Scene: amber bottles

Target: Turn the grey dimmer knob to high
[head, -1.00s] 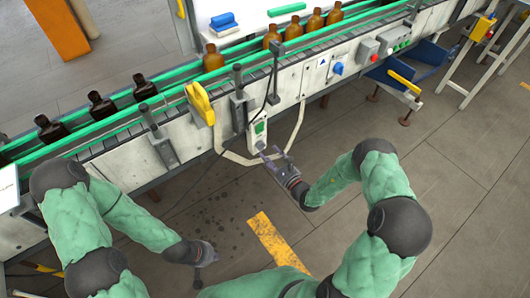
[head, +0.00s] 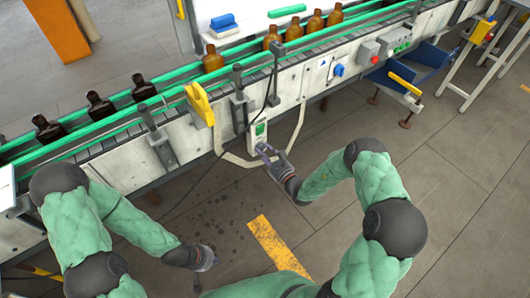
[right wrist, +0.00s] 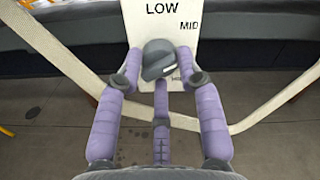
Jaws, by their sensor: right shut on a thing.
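The grey dimmer knob (right wrist: 156,58) sits on a white panel (right wrist: 140,15) printed LOW at the top and MID at upper right. A third label beside the knob is mostly hidden. My right gripper (right wrist: 158,68) is shut on the knob, one purple finger on each side. In the head view the white dimmer box (head: 258,131) with a green patch hangs on the conveyor's front side, and my right gripper (head: 268,154) is at its lower end. Which mark the knob points to, I cannot tell. My left gripper (head: 207,258) hangs low over the floor, its jaws too small to read.
The conveyor (head: 185,138) crosses the scene with dark and amber bottles (head: 213,60) on it. A blue rotary knob (head: 338,70) and red and green buttons sit further right. A pale cable (right wrist: 265,108) loops beneath the panel.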

